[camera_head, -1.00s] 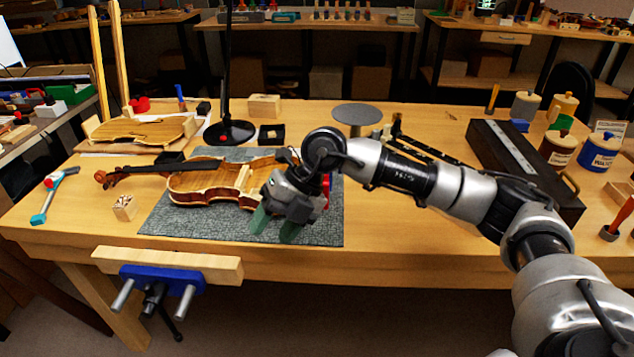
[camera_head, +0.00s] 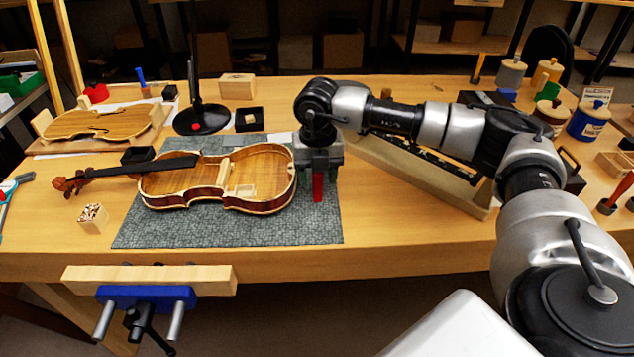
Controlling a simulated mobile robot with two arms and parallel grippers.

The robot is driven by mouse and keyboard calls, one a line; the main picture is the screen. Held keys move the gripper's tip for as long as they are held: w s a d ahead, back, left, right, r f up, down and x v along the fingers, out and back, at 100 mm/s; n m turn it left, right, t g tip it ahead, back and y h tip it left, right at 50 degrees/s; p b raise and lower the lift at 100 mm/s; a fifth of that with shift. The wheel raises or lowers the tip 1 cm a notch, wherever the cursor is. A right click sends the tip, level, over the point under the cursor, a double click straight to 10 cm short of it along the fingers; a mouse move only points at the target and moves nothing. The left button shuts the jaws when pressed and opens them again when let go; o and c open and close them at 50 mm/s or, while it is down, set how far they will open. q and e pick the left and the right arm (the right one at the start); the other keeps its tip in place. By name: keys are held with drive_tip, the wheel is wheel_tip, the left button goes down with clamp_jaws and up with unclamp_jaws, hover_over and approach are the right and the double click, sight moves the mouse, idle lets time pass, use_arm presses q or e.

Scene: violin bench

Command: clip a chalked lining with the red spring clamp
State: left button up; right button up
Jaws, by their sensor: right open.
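My right gripper (camera_head: 318,198) points down over the right end of the grey mat, just right of the violin body, and is open. A narrow red piece (camera_head: 318,187) shows upright between its fingers, partly hidden by the gripper; it looks like the red spring clamp, but its jaws are not visible. The violin (camera_head: 190,183) lies on the mat (camera_head: 220,232), its neck to the left, with a pale rectangular patch on its lower right part. A second violin body (camera_head: 95,124) lies on a board at the back left. I cannot make out a chalk mark on either. My left gripper is not in view.
A small block with holes (camera_head: 92,218) stands left of the mat. A black lamp base (camera_head: 202,119) and black tray (camera_head: 249,119) stand behind it. A vise (camera_head: 147,297) is on the front edge. Jars (camera_head: 590,119) stand at the right.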

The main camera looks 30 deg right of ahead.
wheel_tip(320, 180, down, 2)
drive_tip(key=shift+d+f, duration=0.1)
drive_tip(key=shift+f, duration=0.4)
drive_tip(key=shift+c, duration=0.5)
drive_tip(key=c, duration=0.4)
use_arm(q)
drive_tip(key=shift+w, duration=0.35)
use_arm(e)
clamp_jaws()
